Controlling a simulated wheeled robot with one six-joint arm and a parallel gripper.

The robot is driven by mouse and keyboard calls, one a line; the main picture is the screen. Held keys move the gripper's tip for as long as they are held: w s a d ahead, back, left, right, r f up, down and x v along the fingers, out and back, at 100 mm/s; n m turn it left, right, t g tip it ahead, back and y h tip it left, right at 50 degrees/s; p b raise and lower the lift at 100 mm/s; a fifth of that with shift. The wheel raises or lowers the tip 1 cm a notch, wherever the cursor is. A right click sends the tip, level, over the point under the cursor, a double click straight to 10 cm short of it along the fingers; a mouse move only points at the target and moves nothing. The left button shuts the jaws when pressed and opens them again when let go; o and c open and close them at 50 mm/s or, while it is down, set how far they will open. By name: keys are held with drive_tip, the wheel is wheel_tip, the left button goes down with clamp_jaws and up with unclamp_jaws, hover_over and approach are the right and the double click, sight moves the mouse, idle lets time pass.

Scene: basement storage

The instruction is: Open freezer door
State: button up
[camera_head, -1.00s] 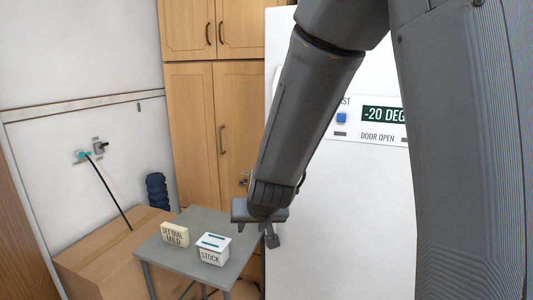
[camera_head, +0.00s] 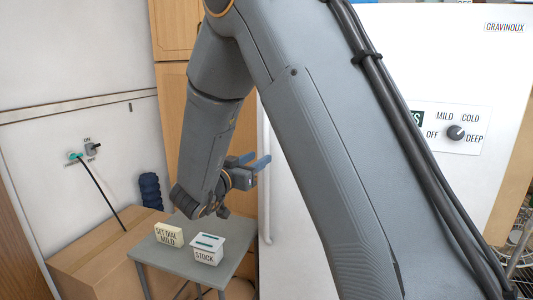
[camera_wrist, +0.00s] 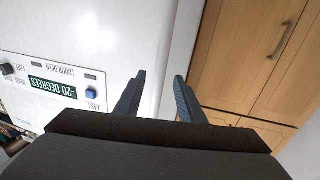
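The white freezer door (camera_head: 350,150) fills the right half of the head view, partly hidden by my arm. A long white vertical handle (camera_head: 265,200) runs along its left edge. My gripper (camera_head: 262,166) is just left of the door edge, close to the handle, with its fingers pointing right. In the wrist view my gripper (camera_wrist: 160,76) is open, with nothing seen between the two dark fingers. The freezer front (camera_wrist: 100,35) lies left of and beyond them there. The door looks closed. Whether a finger touches the handle cannot be told.
A grey table (camera_head: 195,262) holds a white STOCK box (camera_head: 206,250) and a SET DIAL MILD block (camera_head: 168,234) below my gripper. Behind are a cardboard box (camera_head: 85,262) and wooden cupboards (camera_head: 175,100). The freezer's dial (camera_head: 455,132) is at right.

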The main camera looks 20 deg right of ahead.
sight(265, 154)
drive_tip(key=p+x, duration=0.1)
drive_tip(key=x, duration=0.5)
clamp_jaws()
